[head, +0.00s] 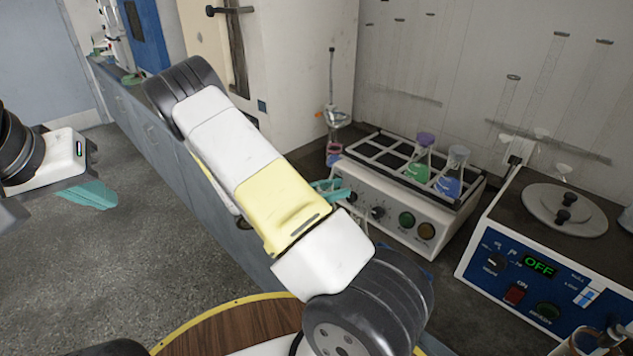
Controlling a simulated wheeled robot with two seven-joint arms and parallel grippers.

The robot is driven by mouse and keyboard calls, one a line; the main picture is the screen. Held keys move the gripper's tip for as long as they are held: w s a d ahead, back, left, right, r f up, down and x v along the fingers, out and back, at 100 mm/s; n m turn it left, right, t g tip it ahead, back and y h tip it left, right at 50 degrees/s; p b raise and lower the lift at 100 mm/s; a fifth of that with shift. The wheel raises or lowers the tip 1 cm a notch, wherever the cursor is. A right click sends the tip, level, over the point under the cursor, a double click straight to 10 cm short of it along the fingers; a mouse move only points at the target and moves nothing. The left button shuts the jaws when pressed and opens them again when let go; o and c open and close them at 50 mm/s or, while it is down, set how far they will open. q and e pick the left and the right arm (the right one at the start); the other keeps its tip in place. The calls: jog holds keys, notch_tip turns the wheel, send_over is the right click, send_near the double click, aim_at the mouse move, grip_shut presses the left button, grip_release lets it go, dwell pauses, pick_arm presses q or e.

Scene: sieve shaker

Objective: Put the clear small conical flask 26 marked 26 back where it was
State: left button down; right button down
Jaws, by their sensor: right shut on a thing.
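My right gripper (332,190) shows only as teal fingertips past the edge of my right forearm, in front of the shaker's left side. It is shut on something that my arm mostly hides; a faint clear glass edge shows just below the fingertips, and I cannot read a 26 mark. My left gripper (92,195) hangs over the floor at the left, away from the bench; its fingers overlap, so I cannot tell whether they are open. A flask with green liquid (418,170) and a flask with blue liquid (450,180) stand upright in the shaker's rack (378,157).
The white shaker box (400,222) with knobs stands on the dark bench. A blue-fronted device (528,280) showing OFF is at the right. A small flask with pink liquid (334,155) stands behind the shaker's left corner. A round wooden top (235,322) is at the bottom.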

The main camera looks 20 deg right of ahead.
jog(key=shift+w+d, duration=0.15)
jog(key=shift+w, duration=0.05)
jog(key=f, duration=0.3)
jog(key=shift+w+d+f, duration=0.3)
jog(key=shift+w, duration=0.1)
jog(key=shift+f, duration=0.15)
jog(key=c, duration=1)
grip_release()
jog(key=shift+o, duration=0.2)
